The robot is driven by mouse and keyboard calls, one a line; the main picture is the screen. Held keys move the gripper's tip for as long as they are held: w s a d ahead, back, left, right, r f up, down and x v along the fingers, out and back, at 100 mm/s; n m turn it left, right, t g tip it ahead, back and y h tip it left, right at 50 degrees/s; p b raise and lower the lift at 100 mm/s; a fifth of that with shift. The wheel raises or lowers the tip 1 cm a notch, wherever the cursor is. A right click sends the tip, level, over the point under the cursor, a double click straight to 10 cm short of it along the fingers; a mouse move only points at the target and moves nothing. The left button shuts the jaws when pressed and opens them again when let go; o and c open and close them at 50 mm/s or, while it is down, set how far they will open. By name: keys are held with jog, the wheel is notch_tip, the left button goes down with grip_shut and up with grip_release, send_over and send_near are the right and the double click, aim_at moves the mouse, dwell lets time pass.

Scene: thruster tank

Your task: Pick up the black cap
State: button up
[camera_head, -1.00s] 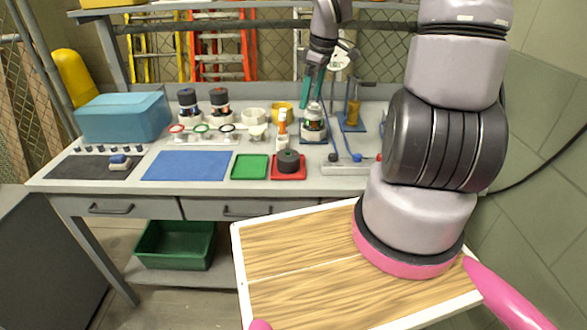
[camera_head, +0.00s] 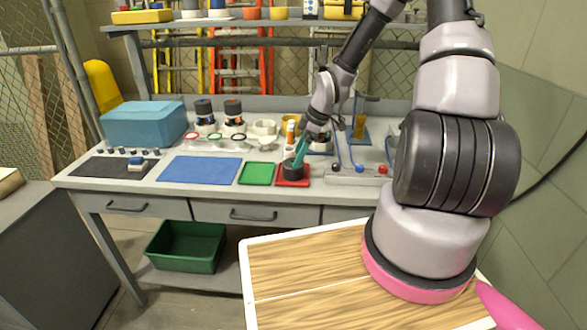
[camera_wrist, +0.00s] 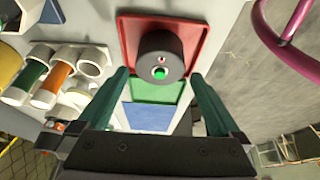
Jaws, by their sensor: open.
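The black cap (camera_head: 292,171) is a short, dark round piece sitting on the small red tray (camera_head: 293,182) near the bench's front. My gripper (camera_head: 300,161) has teal fingers and is low over the tray, right at the cap in the head view. In the wrist view its open fingers (camera_wrist: 159,76) lie to either side of the cap's near edge. I cannot tell whether they touch it.
A green tray (camera_head: 256,174) and a blue mat (camera_head: 199,169) lie left of the red tray. Two dark-topped jars (camera_head: 204,112) stand farther back. A grey block with blue and red knobs (camera_head: 352,180) is close on the right.

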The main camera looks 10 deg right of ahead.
jog(key=x, duration=0.5)
